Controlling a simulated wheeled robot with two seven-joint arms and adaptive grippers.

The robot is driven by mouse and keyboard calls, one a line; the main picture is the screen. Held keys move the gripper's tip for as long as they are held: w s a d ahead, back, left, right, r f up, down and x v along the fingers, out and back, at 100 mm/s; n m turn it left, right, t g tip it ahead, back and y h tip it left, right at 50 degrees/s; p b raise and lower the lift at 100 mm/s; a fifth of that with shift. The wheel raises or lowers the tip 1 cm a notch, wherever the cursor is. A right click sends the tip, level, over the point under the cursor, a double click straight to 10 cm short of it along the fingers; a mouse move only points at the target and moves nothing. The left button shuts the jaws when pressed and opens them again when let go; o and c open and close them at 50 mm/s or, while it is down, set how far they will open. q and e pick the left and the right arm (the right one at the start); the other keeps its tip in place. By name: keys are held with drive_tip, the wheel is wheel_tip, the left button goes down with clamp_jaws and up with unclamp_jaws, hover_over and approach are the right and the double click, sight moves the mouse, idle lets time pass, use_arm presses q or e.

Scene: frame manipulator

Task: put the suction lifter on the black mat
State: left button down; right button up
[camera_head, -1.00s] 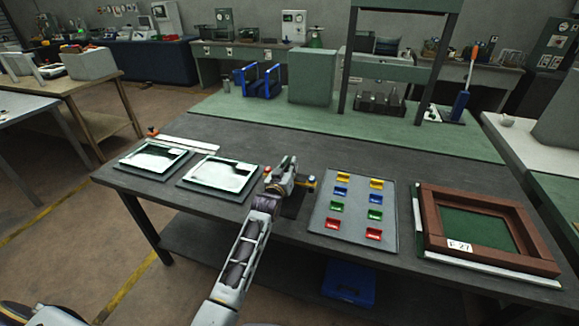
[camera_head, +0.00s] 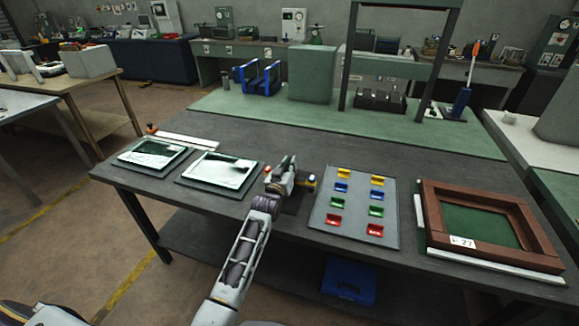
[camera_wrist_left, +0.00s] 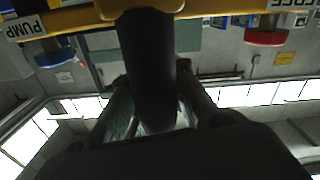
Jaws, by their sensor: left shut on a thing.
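My left gripper (camera_head: 285,178) is over the front middle of the table, shut on the suction lifter. In the left wrist view a thick dark cylinder, seemingly the lifter's handle (camera_wrist_left: 147,65), stands between the fingers. The black mat (camera_head: 292,206) is a dark patch under and just in front of the gripper, partly covered by it. I cannot tell whether the lifter touches the mat. My right gripper is not in view.
Two framed glass panes (camera_head: 217,171) lie left of the gripper. A grey tray (camera_head: 330,236) with several coloured blocks lies close on its right. A brown wooden frame (camera_head: 430,215) lies at far right. The grey table (camera_head: 290,143) is clear behind the gripper.

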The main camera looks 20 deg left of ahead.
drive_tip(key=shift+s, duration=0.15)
use_arm(q)
drive_tip(key=shift+f, duration=0.2)
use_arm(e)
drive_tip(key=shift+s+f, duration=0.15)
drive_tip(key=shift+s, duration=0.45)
use_arm(q)
drive_tip(key=shift+f, duration=0.15)
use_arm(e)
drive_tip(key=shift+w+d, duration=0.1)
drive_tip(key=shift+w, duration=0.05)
use_arm(q)
drive_tip(key=shift+f, duration=0.15)
drive_tip(key=c, duration=1.5)
unclamp_jaws()
drive_tip(key=shift+o, duration=0.4)
drive_tip(key=shift+f, duration=0.1)
drive_tip(key=shift+o, duration=0.6)
drive_tip(key=shift+s, duration=1.05)
drive_tip(key=s, duration=1)
drive_tip(key=shift+a, duration=0.2)
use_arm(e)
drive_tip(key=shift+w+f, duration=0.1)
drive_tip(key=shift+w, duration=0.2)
